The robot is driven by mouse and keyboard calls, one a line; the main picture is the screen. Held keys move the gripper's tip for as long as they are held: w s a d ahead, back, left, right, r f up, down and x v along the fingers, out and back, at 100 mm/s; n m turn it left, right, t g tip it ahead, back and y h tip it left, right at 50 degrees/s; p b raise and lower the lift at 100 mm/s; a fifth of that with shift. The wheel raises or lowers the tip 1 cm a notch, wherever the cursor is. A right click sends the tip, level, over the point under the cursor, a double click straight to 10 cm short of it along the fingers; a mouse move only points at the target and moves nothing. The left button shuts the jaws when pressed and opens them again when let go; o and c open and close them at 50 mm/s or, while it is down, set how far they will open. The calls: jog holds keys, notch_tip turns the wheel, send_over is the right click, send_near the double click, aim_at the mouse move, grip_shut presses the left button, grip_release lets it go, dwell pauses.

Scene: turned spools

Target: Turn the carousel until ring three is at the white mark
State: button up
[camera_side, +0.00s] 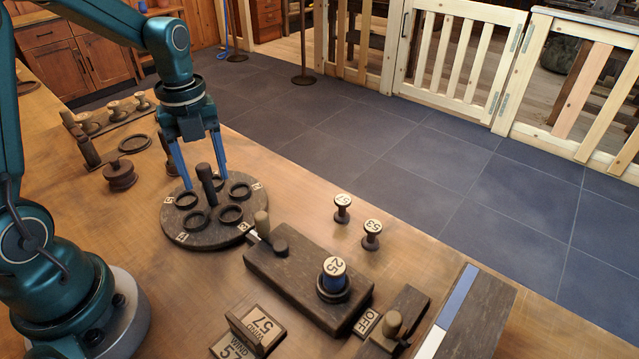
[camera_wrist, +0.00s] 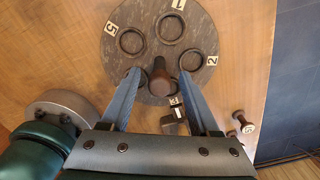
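The round dark carousel (camera_side: 208,236) lies on the bench, with several open rings on top and numbered tiles at its rim. Its upright centre post (camera_side: 205,178) stands between the two blue fingers of my gripper (camera_side: 205,180). In the wrist view, my gripper (camera_wrist: 160,73) is open, with a gap beside the post knob (camera_wrist: 159,80) on each side. Tile two (camera_wrist: 212,60) is at the right rim. The tile that looks like three (camera_side: 243,226) is close to the white mark (camera_side: 252,237); exact alignment is hard to tell. The left finger hides part of the rim.
A dark block (camera_side: 290,275) with a spool marked 25 (camera_side: 333,268) stands right of the carousel. Small spools (camera_side: 342,206) stand behind it. A dark spool (camera_side: 120,174) and a tray of pegs (camera_side: 110,122) are to the left. The bench's far edge is close behind.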

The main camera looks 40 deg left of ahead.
jog(key=shift+r, duration=0.1)
jog(key=shift+r, duration=3.4)
grip_shut()
jog(key=shift+r, duration=2)
